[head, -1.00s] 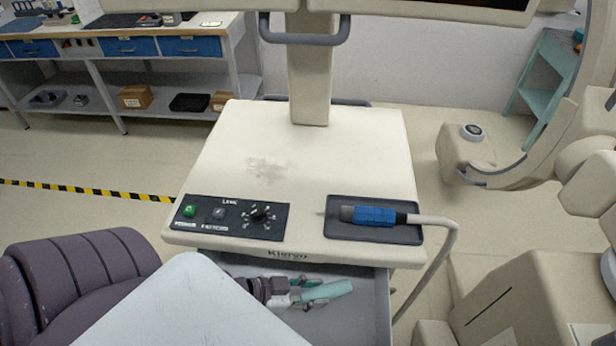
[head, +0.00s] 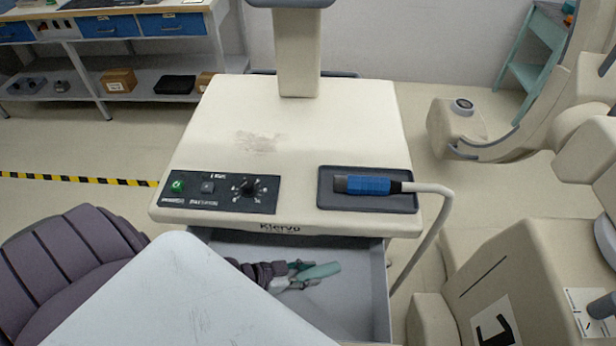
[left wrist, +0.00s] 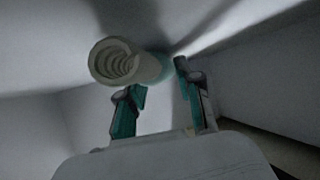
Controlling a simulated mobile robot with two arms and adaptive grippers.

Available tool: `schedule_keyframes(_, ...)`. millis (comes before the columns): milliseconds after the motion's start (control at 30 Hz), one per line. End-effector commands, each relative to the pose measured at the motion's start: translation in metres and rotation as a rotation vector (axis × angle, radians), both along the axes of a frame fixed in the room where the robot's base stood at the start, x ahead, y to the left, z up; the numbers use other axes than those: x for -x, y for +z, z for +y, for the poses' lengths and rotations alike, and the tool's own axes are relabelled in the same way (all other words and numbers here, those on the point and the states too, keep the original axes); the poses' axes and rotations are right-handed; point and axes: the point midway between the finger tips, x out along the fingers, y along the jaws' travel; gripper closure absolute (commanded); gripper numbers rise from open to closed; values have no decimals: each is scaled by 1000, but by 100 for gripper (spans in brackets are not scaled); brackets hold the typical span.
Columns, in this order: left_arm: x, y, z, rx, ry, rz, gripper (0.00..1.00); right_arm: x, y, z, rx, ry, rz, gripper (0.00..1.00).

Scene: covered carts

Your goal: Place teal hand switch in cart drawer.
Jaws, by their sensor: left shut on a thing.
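The teal hand switch (head: 320,271) is inside the open grey cart drawer (head: 371,290) in the head view, lying roughly sideways. My left gripper (head: 296,275) reaches into the drawer from the left and is shut on the switch. In the left wrist view, a cream ribbed round end (left wrist: 124,63) with teal behind it shows at the fingers of my left gripper (left wrist: 158,90). I cannot tell whether the switch touches the drawer floor. My own pale arm link hides the drawer's left part. My right gripper is not in view.
The cart top (head: 300,120) holds a control panel (head: 222,192) and a tray (head: 400,203) with a blue-handled probe (head: 368,186), whose cable hangs to the right. A padded purple seat (head: 60,260) is at left. Beige equipment (head: 520,260) stands at right.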

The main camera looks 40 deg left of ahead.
Motion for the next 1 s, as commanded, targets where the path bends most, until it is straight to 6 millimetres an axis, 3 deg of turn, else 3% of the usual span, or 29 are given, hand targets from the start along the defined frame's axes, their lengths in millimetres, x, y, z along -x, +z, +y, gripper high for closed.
schedule_keyframes(367, 0, -5, -1, 1, 0, -2, 100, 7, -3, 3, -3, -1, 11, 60)
schedule_keyframes(400, 0, -6, 0, 1, 0, -2, 64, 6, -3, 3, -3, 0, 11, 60)
schedule_keyframes(533, 0, -5, 0, 1, 0, -1, 42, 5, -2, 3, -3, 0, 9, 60)
schedule_keyframes(867, 0, -2, 0, 1, 0, -2, 40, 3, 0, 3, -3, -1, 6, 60)
schedule_keyframes(1000, 11, 7, 8, -2, -1, 2, 40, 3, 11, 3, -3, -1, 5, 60)
